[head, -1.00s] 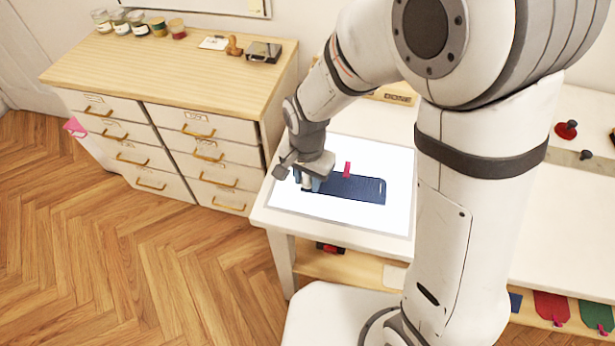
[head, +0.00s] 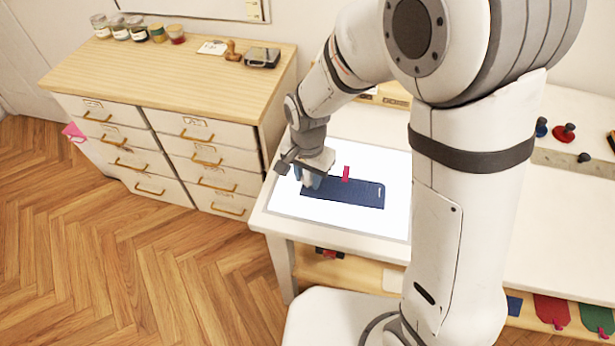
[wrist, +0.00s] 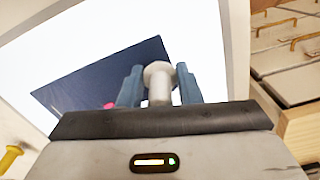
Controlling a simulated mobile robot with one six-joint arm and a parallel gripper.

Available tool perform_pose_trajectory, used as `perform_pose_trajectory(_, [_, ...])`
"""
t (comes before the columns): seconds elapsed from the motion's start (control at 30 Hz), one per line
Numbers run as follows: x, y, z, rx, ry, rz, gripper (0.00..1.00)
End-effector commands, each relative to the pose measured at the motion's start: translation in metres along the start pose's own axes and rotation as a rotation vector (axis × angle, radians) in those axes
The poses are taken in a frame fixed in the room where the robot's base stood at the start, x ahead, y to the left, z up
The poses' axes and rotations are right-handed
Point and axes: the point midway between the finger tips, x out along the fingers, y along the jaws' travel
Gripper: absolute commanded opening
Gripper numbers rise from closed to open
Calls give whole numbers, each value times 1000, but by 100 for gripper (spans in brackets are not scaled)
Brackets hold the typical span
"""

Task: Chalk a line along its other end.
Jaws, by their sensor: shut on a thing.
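A dark blue flat piece (head: 350,193) lies on the bright white panel (head: 285,207) on the table. It has a short white line (head: 380,193) near its right end and a red tab (head: 346,174) at its far long edge. My gripper (head: 309,181) is over the piece's left end, shut on a white chalk stick (wrist: 158,80). In the wrist view the chalk stands between the two blue-grey fingers, with the blue piece (wrist: 98,75) behind. The chalk's tip is hidden, so contact and any mark under it cannot be told.
A drawer cabinet (head: 190,85) with several jars and a stamp on top stands to the left. Coloured pieces hang at the table's front right, among them a red one (head: 551,310). Knobbed items (head: 564,133) sit at the table's back right.

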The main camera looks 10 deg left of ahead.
Motion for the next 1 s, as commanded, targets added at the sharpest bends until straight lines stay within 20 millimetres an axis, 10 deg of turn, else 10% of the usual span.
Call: perform_pose_trajectory(1.0, [0, -6, -22, 0, -1, 1, 10])
